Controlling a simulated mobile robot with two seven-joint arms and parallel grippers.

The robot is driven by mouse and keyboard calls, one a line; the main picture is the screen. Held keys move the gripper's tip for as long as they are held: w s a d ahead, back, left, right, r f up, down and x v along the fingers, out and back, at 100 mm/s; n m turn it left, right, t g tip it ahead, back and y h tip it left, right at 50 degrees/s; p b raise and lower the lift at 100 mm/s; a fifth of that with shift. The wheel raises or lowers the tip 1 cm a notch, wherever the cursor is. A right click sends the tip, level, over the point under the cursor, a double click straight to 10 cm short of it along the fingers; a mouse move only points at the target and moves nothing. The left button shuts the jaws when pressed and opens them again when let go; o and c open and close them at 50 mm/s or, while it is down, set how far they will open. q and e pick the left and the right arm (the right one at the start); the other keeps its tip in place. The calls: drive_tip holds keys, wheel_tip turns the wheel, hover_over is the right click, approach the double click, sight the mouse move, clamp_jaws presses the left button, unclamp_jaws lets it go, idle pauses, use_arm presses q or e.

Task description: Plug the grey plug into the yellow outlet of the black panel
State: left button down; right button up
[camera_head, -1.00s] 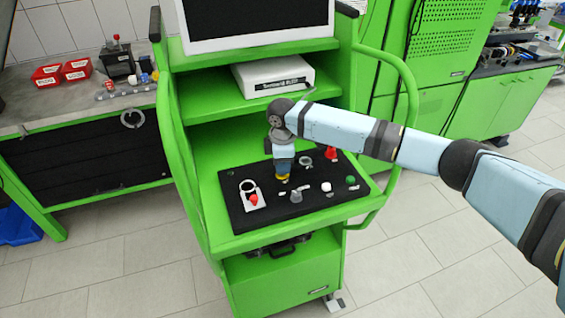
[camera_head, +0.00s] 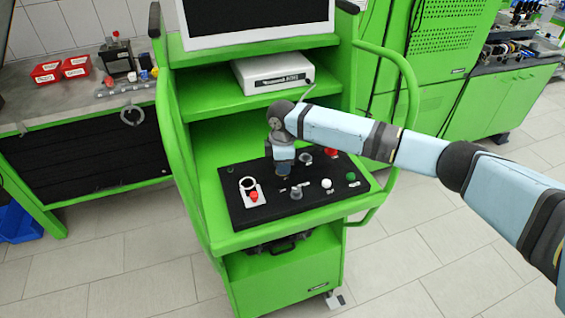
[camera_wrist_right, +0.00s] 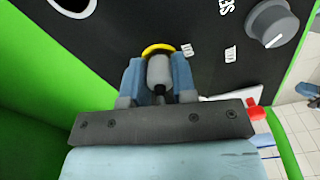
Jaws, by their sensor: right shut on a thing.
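The black panel (camera_head: 236,212) lies on the green cart's tray. My right gripper (camera_head: 283,175) points down over the middle of the panel. In the right wrist view the right gripper (camera_wrist_right: 158,78) is shut on the grey plug (camera_wrist_right: 158,69), with a blue finger on each side. The far end of the plug overlaps the yellow outlet (camera_wrist_right: 157,48), whose ring shows as an arc around it. I cannot tell how deep the plug sits. In the head view the gripper hides the plug and the yellow outlet. My left gripper is out of view.
Beside the gripper the panel carries a grey knob (camera_head: 296,193), a white button (camera_head: 327,184), a green button (camera_head: 351,177) and a red switch (camera_head: 254,196). A shelf with a white box (camera_head: 272,73) is above, behind the arm.

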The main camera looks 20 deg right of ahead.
drive_tip(key=shift+f, duration=0.25)
drive_tip(key=o, duration=1.3)
drive_tip(key=shift+c, duration=0.2)
wheel_tip(320, 180, up, 4)
drive_tip(key=p, duration=0.4)
wheel_tip(320, 180, up, 4)
drive_tip(key=p, duration=0.3)
drive_tip(key=shift+p, duration=0.4)
